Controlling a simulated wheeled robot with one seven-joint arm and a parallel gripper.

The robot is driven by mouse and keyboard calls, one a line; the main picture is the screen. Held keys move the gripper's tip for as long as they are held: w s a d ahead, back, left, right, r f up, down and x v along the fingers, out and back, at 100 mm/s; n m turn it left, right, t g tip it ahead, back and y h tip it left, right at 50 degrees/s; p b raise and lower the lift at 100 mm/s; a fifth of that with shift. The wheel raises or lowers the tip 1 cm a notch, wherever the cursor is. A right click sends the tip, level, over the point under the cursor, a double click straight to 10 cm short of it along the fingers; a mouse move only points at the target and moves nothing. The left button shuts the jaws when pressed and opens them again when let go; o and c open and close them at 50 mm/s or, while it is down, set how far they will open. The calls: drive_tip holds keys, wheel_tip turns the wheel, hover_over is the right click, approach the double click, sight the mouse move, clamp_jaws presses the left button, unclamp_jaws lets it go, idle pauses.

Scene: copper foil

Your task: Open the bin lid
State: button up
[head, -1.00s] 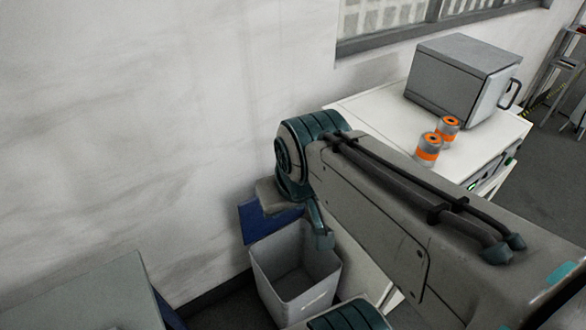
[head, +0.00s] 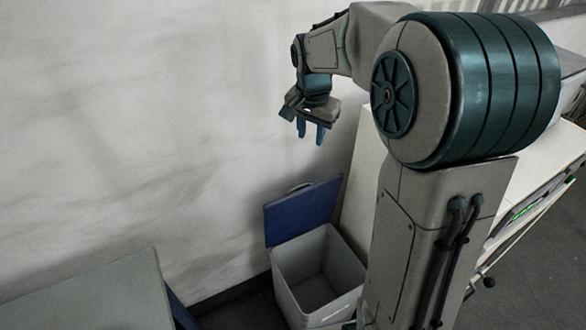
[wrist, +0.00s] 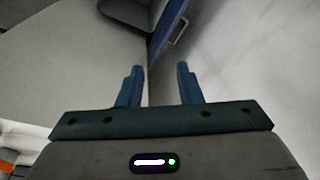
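The bin (head: 312,302) is a light grey box on the floor against the wall, and its empty inside shows in the head view. Its blue lid (head: 303,212) stands raised at the back edge, tilted up toward the wall, with a small handle on its upper edge. In the wrist view the lid (wrist: 166,38) and part of the bin (wrist: 128,12) show at the top. My gripper (head: 310,138) is above the lid and apart from it. Its two blue fingers (wrist: 159,70) are spread with nothing between them.
A white cabinet (head: 362,180) stands right of the bin, partly hidden by my arm. A grey-topped table or box (head: 90,295) is at the lower left. The wall (head: 130,130) is close behind the bin. Floor (head: 555,230) is open at the right.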

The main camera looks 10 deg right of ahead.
drive_tip(key=w+f+m+g+b, duration=0.1)
drive_tip(key=w+f+m+b, duration=0.15)
drive_tip(key=w+f, duration=0.55)
drive_tip(key=w+f+m+g+b, duration=0.1)
drive_tip(key=w+f+m, duration=0.4)
drive_tip(key=f, duration=0.6)
drive_tip(key=shift+n+y, duration=0.3)
drive_tip(key=shift+n, duration=0.25)
drive_tip(key=f+p, duration=0.1)
drive_tip(key=f, duration=0.3)
drive_tip(key=f+p, duration=0.1)
drive_tip(key=f, duration=0.4)
drive_tip(key=w+f+p, duration=0.1)
drive_tip(key=f, duration=0.3)
drive_tip(key=shift+w+d+f, duration=0.1)
drive_tip(key=shift+d+f, duration=0.1)
drive_tip(key=shift+f, duration=0.2)
clamp_jaws()
